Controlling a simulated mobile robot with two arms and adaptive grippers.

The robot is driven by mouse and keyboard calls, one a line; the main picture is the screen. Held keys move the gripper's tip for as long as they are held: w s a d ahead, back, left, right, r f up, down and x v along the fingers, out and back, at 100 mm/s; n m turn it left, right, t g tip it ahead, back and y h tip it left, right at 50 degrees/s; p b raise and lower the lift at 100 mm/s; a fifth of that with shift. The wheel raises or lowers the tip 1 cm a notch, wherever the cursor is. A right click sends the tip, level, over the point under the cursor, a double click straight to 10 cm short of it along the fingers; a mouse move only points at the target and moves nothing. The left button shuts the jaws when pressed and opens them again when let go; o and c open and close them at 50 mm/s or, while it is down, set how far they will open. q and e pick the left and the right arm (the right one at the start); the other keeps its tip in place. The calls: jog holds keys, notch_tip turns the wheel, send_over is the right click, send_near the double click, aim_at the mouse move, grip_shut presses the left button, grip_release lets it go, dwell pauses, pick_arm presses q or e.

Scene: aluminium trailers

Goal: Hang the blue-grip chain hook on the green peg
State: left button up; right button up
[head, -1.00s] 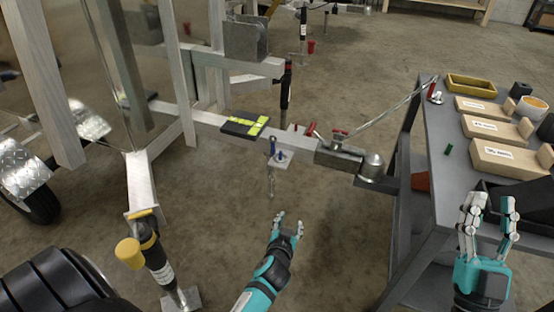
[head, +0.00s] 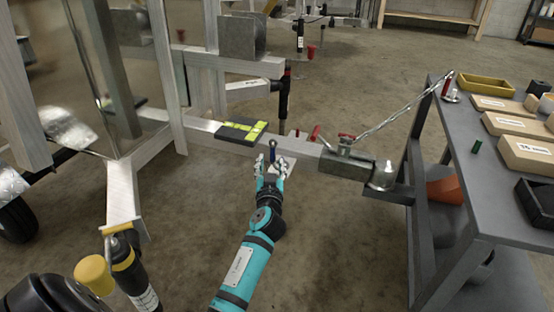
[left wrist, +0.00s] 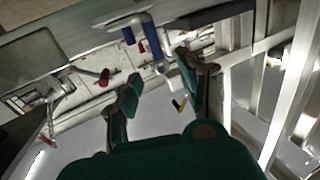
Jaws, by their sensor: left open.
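The blue-grip chain hook (head: 272,151) hangs at the near side of the trailer's aluminium tongue, beside a small pale plate. Its lower part is hidden by my left gripper (head: 270,167), which is open just below and in front of the blue grip. In the left wrist view the open fingers (left wrist: 157,90) have a gap between them, and two blue parts (left wrist: 128,35) (left wrist: 147,31) show beyond them. I cannot tell which is the hook. A small green piece (head: 476,146) is on the grey bench; I cannot tell whether it is the green peg. My right gripper is out of view.
The tongue (head: 305,146) ends right in a coupler (head: 383,174) near the grey bench (head: 455,120). Boxes (head: 525,155) and a yellow tray (head: 486,83) are on the bench. A black pad with yellow marks (head: 241,130) lies on the tongue. Floor in front is clear.

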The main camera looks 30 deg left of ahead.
aim_at(273, 150)
pick_arm(q)
jog(key=b+x, duration=0.1)
jog(key=x, duration=0.6)
jog(key=shift+w+f, duration=0.15)
jog(key=shift+w, duration=0.25)
grip_shut()
